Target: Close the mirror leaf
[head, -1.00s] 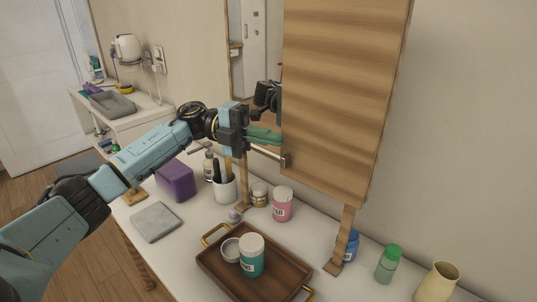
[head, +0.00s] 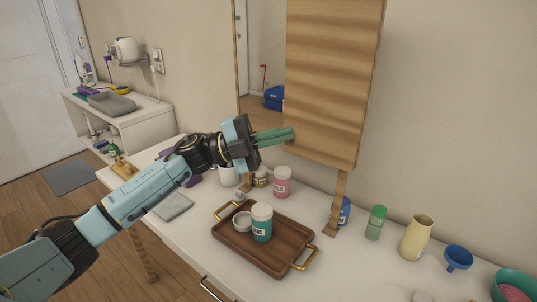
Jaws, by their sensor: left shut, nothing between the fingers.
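The wooden mirror leaf (head: 330,75) stands on wooden legs at the back of the white counter. A strip of mirror (head: 260,60) shows to its left and reflects a door and a blue container. My left gripper (head: 292,134) is shut and empty, its green fingers pointing right at the lower left part of the leaf. The fingertips overlap the leaf's left edge in the picture; I cannot tell whether they touch it. My right gripper is not in view.
A wooden tray (head: 272,255) with a teal-labelled jar (head: 262,223) and a small cup sits below the gripper. A pink jar (head: 282,182), a green bottle (head: 376,222), a cream vase (head: 416,238) and a blue funnel (head: 457,258) stand on the counter.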

